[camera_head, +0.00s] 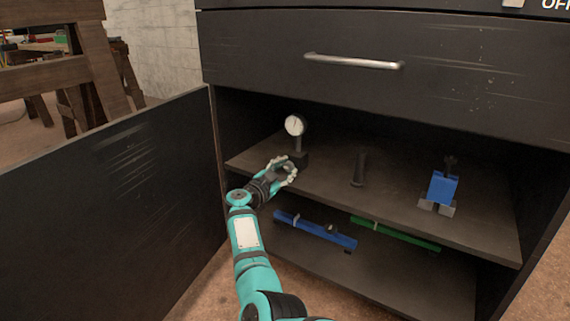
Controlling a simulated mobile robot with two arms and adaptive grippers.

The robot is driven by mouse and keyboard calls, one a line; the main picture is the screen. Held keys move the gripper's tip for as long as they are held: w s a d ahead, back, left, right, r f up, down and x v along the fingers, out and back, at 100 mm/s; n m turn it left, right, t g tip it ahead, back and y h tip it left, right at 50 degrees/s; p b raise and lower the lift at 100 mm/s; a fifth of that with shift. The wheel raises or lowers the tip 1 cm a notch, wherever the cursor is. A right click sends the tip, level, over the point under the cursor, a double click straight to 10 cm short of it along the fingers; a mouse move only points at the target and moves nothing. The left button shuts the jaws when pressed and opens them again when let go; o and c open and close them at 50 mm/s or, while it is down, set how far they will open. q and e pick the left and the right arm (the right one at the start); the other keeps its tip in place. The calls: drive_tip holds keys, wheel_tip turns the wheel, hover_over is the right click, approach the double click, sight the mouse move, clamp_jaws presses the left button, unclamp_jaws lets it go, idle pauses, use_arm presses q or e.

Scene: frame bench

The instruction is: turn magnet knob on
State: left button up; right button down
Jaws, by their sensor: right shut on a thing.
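A dial gauge (294,126) with a round white face stands upright on a dark post at the left of the upper shelf. Its small black magnetic base (300,157) sits on the shelf, partly covered by my right gripper. My right gripper (288,172) is at the front of this base, with its fingers closed around a small dark part there. This is where the magnet knob is; the fingers hide it, so I cannot tell which way it is turned. My left gripper is not in view.
The upper shelf (400,200) also holds a dark upright cylinder (359,168) and a blue clamp-like tool (442,187). Blue (316,230) and green (395,233) bars lie below. The cabinet door (100,210) stands open at left; a closed drawer (440,70) is above.

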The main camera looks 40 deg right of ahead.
drive_tip(key=c, duration=1)
unclamp_jaws()
wheel_tip(320, 180, up, 10)
drive_tip(key=shift+f, duration=0.1)
